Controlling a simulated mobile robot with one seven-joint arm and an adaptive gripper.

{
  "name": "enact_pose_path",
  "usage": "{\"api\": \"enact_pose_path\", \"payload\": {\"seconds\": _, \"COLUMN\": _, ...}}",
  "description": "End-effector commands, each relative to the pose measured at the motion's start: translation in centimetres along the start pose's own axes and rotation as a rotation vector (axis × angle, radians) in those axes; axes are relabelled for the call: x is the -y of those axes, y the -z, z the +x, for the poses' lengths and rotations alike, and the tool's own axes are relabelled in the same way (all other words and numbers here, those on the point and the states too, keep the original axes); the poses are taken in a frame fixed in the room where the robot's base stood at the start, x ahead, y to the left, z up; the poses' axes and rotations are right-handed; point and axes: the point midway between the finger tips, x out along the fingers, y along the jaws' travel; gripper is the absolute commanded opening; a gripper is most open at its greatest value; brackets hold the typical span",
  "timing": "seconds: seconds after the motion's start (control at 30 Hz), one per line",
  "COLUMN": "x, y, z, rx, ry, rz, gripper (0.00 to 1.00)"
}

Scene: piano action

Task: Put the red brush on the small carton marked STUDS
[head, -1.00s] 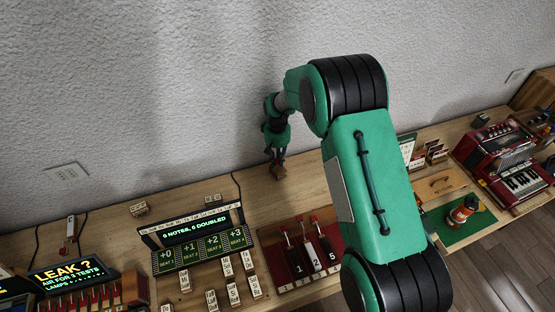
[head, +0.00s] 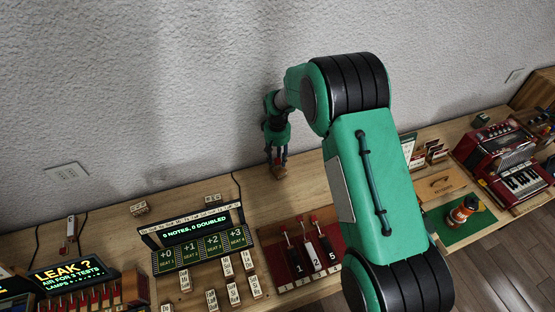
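My gripper (head: 277,160) points down near the back of the bench, close to the wall. Its two dark fingers look spread apart. A small brown box-like thing (head: 279,173) is right below the fingertips on the bench; it may be the STUDS carton, but no lettering can be read. I cannot make out the red brush; it may be hidden at the fingers or behind my arm.
A display stand (head: 196,233) with green beat panels and several small tiles stands left of centre. A numbered lever unit (head: 305,256) is in front of my gripper. A red accordion (head: 500,165) and an orange bottle (head: 464,209) on a green mat are at right.

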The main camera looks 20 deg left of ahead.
Motion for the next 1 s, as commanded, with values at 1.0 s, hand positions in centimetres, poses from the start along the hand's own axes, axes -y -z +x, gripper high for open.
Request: {"api": "enact_pose_path", "payload": {"seconds": 1.0, "x": 0.0, "y": 0.0, "z": -11.3, "rx": 0.000, "ry": 0.000, "rz": 0.000, "gripper": 0.37}}
